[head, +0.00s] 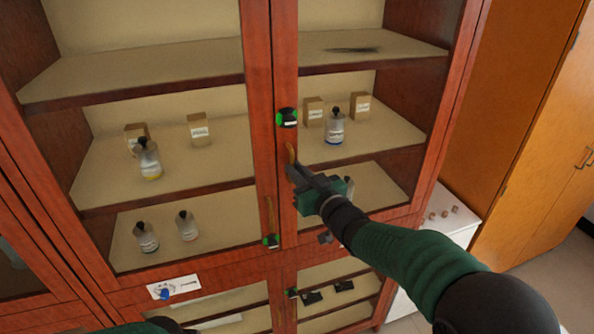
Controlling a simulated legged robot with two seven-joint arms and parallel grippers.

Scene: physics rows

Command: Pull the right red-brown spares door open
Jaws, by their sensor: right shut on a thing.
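The right red-brown door (285,60) has a glass pane and looks closed beside the left door (257,90). Its slim brass-coloured handle (290,152) stands on the door's left stile. My right gripper (293,170) is shut on this handle, and its jaws hide the handle's lower part. My right arm comes in from the lower right, across the door's lower part. Of my left arm only a dark green piece shows at the bottom edge; its gripper is out of view.
Bottles and small boxes stand on shelves behind the glass. A black-and-green fitting (287,117) sits above the held handle, another (270,241) by the left door's handle. A low white unit (445,212) and an orange-brown wooden cabinet (535,190) stand at right.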

